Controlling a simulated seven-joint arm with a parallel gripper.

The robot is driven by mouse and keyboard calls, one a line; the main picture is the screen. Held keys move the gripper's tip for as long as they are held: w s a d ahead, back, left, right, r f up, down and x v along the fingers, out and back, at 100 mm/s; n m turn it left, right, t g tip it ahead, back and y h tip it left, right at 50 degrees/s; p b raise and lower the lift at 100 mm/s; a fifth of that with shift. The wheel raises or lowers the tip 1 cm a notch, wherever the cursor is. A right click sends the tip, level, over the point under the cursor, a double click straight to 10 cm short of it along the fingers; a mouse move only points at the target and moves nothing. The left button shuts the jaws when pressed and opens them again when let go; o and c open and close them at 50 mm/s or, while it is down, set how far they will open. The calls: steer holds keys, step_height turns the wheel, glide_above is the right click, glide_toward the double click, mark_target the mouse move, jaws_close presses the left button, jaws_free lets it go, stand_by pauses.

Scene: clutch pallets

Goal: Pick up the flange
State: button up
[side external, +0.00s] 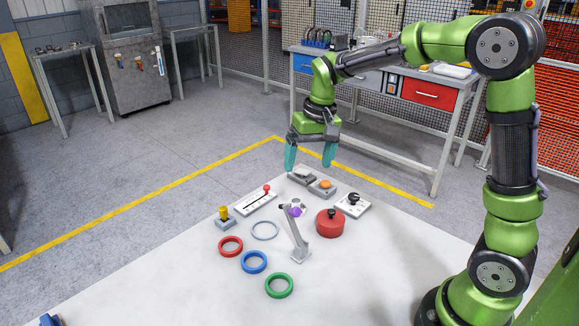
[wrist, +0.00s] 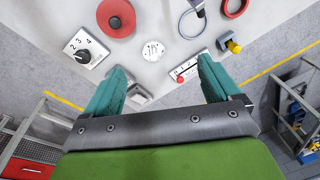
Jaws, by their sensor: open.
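The flange looks like a pale round disc with small holes (wrist: 153,50) lying flat on the white table, in the upper middle of the wrist view. In the side view, a small pale disc (side external: 300,205) that seems to be the same part sits behind a grey jointed stand and is partly hidden by it. My gripper (side external: 309,162) is open and empty, pointing down above the table's far edge. In the wrist view its teal fingers (wrist: 162,78) are wide apart, and the flange lies beyond the fingertips, between their lines.
Near the flange are a red round part (side external: 330,224), a numbered knob box (side external: 352,206), a slider with a red knob (side external: 256,200), a yellow-topped joystick (side external: 225,217), button boxes (side external: 323,189) and several rings (side external: 279,286). The jointed stand (side external: 297,243) rises close by. The table's front is mostly clear.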

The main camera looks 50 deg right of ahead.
steer(key=w+d+f+g, duration=0.1)
steer(key=w+d+f, duration=0.15)
steer(key=w, duration=0.25)
glide_above(296, 200)
steer(key=shift+g+h, duration=0.3)
steer(key=f, duration=1)
steer(key=shift+s+a+f, duration=0.1)
steer(key=shift+s+a, duration=0.2)
steer(key=shift+s, duration=0.1)
steer(key=shift+w+d+f, duration=0.15)
steer(key=shift+f, duration=1.2)
steer(key=shift+w+d+f, duration=0.1)
steer(key=shift+w+f, duration=0.05)
steer(key=shift+f, duration=1.15)
steer(key=c, duration=1.4)
steer(key=shift+r, duration=0.15)
